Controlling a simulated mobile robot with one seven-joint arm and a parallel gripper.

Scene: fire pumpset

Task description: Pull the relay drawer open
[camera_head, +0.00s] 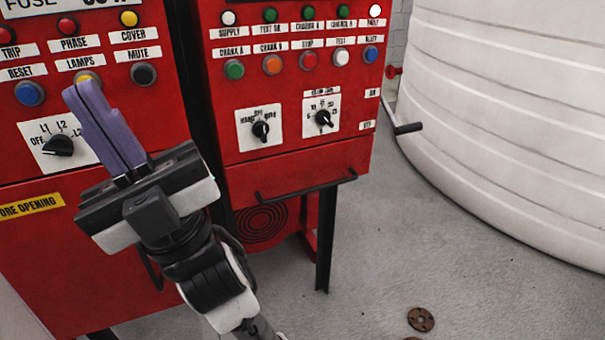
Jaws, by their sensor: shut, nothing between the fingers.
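The right red control cabinet has a lower red front (295,167) with a long black bar handle (305,187) along its bottom edge. This looks like the relay drawer, though no label naming it is readable; its front looks flush with the panel above. My gripper (84,97) has purple fingers pressed together with nothing between them. It is in front of the left red cabinet, left of and apart from the bar handle, with its fingers pointing up and left. My gripper and arm hide part of the left cabinet's front.
A large white tank (510,110) stands at right. Grey floor is open ahead.

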